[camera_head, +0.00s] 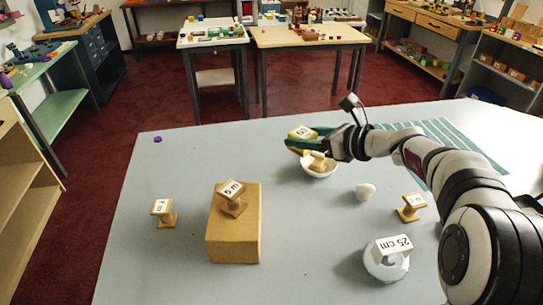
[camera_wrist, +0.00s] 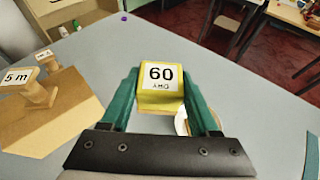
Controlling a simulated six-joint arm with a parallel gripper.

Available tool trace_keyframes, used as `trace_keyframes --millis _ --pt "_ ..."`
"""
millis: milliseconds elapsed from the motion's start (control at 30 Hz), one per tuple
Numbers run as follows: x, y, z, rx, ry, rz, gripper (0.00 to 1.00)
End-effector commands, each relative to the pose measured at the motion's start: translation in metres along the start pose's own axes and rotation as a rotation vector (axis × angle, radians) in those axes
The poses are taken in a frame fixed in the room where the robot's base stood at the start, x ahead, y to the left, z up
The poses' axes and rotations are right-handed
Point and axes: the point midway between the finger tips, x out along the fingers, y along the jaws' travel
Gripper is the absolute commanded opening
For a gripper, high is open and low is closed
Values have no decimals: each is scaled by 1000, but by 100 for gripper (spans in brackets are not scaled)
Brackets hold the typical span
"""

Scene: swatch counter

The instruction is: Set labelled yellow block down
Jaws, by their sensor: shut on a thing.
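The labelled yellow block (camera_wrist: 159,101) has a white label reading 60 on its top. My gripper (camera_wrist: 160,95) is shut on it, with a green finger on each side. In the head view the yellow block (camera_head: 302,133) shows between the green fingers of my gripper (camera_head: 308,138), above or just behind the white bowl (camera_head: 321,172). I cannot tell how high the block is above the counter.
The white bowl holds a tan piece. A cardboard box (camera_head: 233,238) carries a tan stand labelled 5 m (camera_head: 232,203). The counter's back left is mostly clear.

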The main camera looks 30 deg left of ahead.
Motion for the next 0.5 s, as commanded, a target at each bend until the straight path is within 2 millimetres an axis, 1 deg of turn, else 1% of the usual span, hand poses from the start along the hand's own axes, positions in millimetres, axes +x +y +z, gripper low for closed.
trace_keyframes --millis 33,100,200,267,400,500 --pt "18 6 1 -24 1 58 0" --pt "35 13 1 -51 1 123 0" --pt "52 22 0 -72 1 171 0" --pt "67 31 -4 -76 2 182 0" --pt "112 53 -14 -78 2 182 0" --pt "141 67 -20 -78 1 179 0"
